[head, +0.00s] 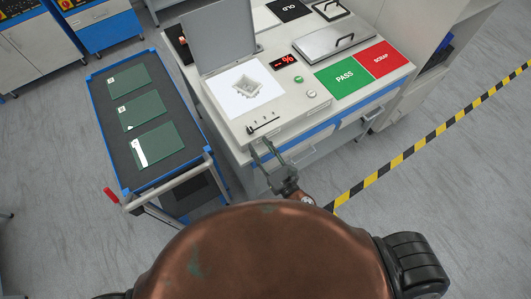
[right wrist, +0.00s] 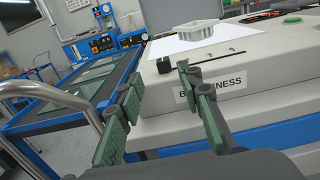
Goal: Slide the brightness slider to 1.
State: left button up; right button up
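The brightness slider has a small black knob (head: 250,130) at the left end of a thin dark slot on the sloped front of the grey sorter console. In the right wrist view the black knob (right wrist: 164,65) stands at the left end of the slot, above the partly hidden BRIGHTNESS label (right wrist: 232,84). My right gripper (head: 263,146) is just in front of the console edge, close to the slider. In the right wrist view its green-padded fingers (right wrist: 158,78) are apart with nothing between them; the knob shows beyond them. My left gripper is not in view.
A white lit plate with a pale part (head: 247,88) lies behind the slider. Round buttons (head: 311,94) and a red display (head: 286,61) are to the right, beside the green PASS pad (head: 344,80). A blue-edged cart (head: 104,131) with green panels stands left.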

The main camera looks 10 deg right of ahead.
jog(key=v, duration=0.3)
jog(key=shift+s+d, duration=0.1)
jog(key=shift+s, duration=0.15)
dwell(0.4)
